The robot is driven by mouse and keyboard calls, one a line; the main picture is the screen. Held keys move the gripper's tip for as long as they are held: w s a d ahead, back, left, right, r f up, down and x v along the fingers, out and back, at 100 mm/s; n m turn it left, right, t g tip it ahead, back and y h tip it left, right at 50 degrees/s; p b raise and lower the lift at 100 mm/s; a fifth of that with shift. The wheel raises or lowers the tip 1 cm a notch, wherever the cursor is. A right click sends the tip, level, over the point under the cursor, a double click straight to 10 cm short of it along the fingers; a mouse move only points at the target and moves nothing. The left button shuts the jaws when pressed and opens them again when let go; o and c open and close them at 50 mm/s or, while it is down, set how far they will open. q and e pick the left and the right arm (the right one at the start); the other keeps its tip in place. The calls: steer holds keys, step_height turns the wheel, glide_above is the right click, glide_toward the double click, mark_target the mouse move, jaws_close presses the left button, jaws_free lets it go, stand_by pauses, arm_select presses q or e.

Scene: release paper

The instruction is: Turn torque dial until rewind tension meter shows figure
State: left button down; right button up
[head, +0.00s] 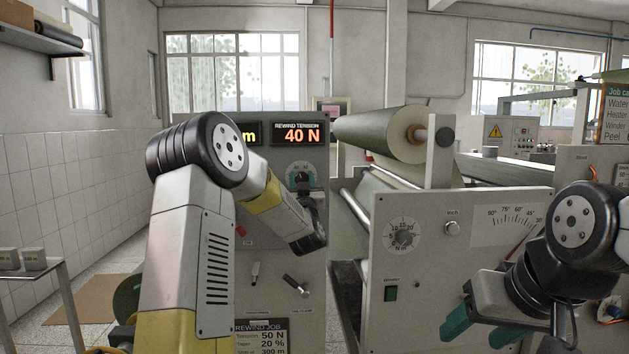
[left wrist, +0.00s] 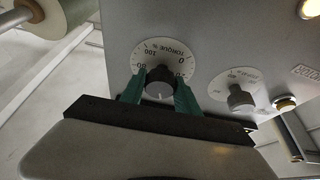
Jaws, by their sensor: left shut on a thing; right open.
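The rewind tension meter (head: 300,134) shows 40 N in orange digits on the grey panel. The torque dial (head: 300,171) is below it, partly covered by my left gripper (head: 309,192). In the left wrist view the dial's dark knob (left wrist: 160,83) sits between the two green fingers of my left gripper (left wrist: 159,95), which is shut on it. The round scale behind it reads "TORQUE %", with some figures hidden by the fingers. The rewind job card (head: 262,338) low on the panel lists tension 50 N, taper 20 % and 300 m. My right gripper (head: 476,328) is open and empty at lower right.
A second, smaller knob (left wrist: 240,98) is beside the torque dial in the left wrist view. A large paper roll (head: 385,134) is right of the panel. A grey front plate (head: 455,255) with an Nm dial (head: 402,235) stands near my right arm. A small table (head: 40,272) is at left.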

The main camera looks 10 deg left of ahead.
arm_select(q)
steer(key=m+h, duration=0.2)
steer(key=m, duration=0.1)
steer(key=m+h, duration=0.1)
steer(key=m, duration=0.3)
steer(key=shift+t+h, duration=0.3)
steer(key=shift+h, duration=0.1)
steer(key=c, duration=0.9)
jaws_free()
steer(key=a+v, duration=0.1)
steer(key=v, duration=0.6)
steer(key=shift+s+d, duration=0.4)
steer(key=shift+d, duration=0.15)
steer(key=shift+f, duration=0.1)
